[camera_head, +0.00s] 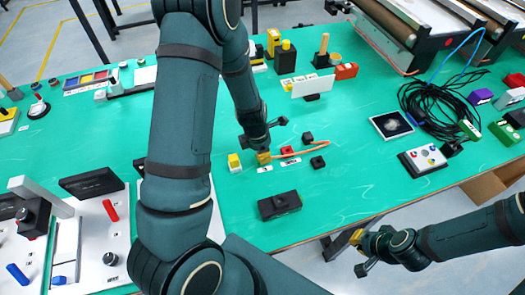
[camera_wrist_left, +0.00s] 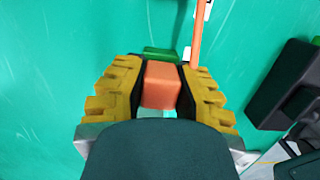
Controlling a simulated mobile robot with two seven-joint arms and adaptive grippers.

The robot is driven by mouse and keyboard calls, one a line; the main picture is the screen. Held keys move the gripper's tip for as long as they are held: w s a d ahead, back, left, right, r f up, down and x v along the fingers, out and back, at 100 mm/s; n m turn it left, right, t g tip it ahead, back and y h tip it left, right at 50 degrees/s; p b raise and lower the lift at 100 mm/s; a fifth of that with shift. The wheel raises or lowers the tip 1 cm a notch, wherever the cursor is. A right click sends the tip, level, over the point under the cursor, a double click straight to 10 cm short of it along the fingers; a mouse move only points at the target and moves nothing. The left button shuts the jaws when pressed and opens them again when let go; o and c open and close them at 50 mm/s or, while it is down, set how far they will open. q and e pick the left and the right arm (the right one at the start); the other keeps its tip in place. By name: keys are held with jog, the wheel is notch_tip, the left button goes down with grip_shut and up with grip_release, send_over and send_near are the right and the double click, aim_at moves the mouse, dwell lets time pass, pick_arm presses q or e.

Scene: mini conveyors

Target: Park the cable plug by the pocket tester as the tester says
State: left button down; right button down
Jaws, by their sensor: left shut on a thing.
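My left gripper (camera_head: 264,156) is low over the green table in the middle of the head view. In the left wrist view its yellow ribbed fingers are shut on the orange cable plug (camera_wrist_left: 161,85). An orange cable (camera_head: 312,147) runs right from the gripper, and also shows in the wrist view (camera_wrist_left: 197,45). I cannot tell whether the plug touches the table. A black box (camera_head: 280,205), perhaps the pocket tester, lies nearer the front edge; no reading is legible. My right gripper (camera_head: 360,254) is open and empty beyond the table's front edge.
A yellow block (camera_head: 234,162), a red block (camera_head: 287,151) and black blocks (camera_head: 318,162) stand close around the left gripper, with small white labels. A green piece (camera_wrist_left: 160,54) lies just past the plug. A coiled black cable (camera_head: 440,108) is at right. The table right of the black box is clear.

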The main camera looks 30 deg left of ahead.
pick_arm(q)
jog(key=shift+f, duration=0.25)
jog(key=c, duration=0.8)
grip_release()
jog(key=shift+o, duration=0.2)
jog(key=shift+r, duration=0.1)
notch_tip(320, 180, up, 12)
jog(key=s+a, duration=0.1)
jog(key=shift+s, duration=0.2)
jog(key=shift+a+f, duration=0.1)
jog(key=shift+f, duration=0.1)
